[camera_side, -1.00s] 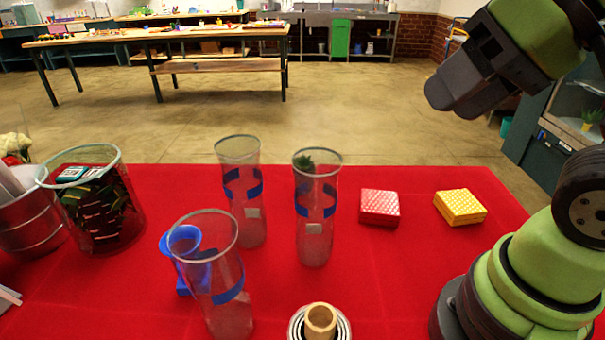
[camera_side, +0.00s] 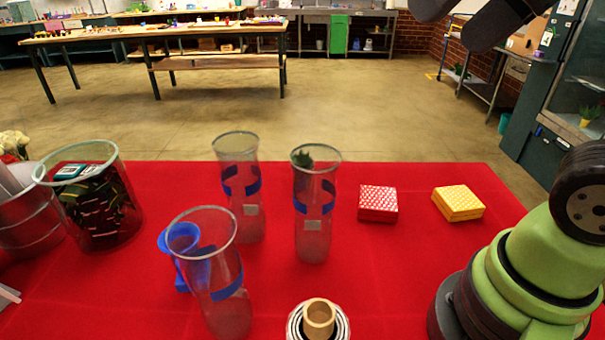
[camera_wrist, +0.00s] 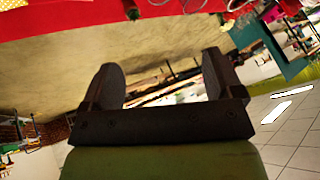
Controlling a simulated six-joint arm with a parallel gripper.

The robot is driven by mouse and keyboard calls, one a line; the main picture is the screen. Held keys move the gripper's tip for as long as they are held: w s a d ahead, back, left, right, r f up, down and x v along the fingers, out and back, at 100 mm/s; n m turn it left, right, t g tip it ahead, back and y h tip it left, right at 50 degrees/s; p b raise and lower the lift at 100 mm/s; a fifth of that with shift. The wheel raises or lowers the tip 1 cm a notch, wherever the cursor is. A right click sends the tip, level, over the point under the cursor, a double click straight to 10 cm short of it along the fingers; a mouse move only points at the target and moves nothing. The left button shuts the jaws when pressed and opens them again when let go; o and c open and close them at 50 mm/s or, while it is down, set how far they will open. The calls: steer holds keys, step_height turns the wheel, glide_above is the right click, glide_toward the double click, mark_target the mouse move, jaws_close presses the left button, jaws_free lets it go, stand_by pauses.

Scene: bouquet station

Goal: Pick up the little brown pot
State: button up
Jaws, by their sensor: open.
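The little brown pot (camera_side: 319,316) is a small tan-brown open cup at the front edge of the side view. It stands upright on a round, ringed white and dark base (camera_side: 342,330), partly cut off by the frame. My gripper (camera_side: 465,22) is high at the top right of the side view, far above and away from the pot, and only its dark fingers show. In the wrist view my gripper (camera_wrist: 163,80) has its two fingers wide apart with nothing between them. I cannot make out the pot in the wrist view.
Tall clear vases (camera_side: 317,235) with blue bands stand on the red table (camera_side: 400,290). A blue container (camera_side: 182,240) is behind the front vase. Red (camera_side: 378,203) and yellow (camera_side: 458,204) boxes lie at right. A clear bin (camera_side: 100,225) and metal bucket (camera_side: 30,235) stand left.

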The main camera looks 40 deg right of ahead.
steer(key=w+d+r+g+h, duration=0.1)
steer(key=w+d+r, duration=0.1)
steer(key=w, duration=0.5)
steer(key=w+d+r+h, duration=0.1)
steer(key=w+r, duration=0.1)
steer(key=w, duration=0.4)
steer(key=w+d+f+m+g+h, duration=0.1)
steer(key=w+d+f, duration=0.15)
steer(key=w, duration=0.45)
steer(key=w+d+f+g+h, duration=0.1)
steer(key=w+d+f, duration=0.15)
steer(key=w, duration=0.35)
steer(key=f, duration=0.9)
steer(key=w+f, duration=0.1)
steer(key=f, duration=1.7)
steer(key=shift+w+a, duration=0.1)
steer(key=shift+w, duration=0.1)
steer(key=shift+x, duration=3.1)
steer(key=shift+a, duration=0.15)
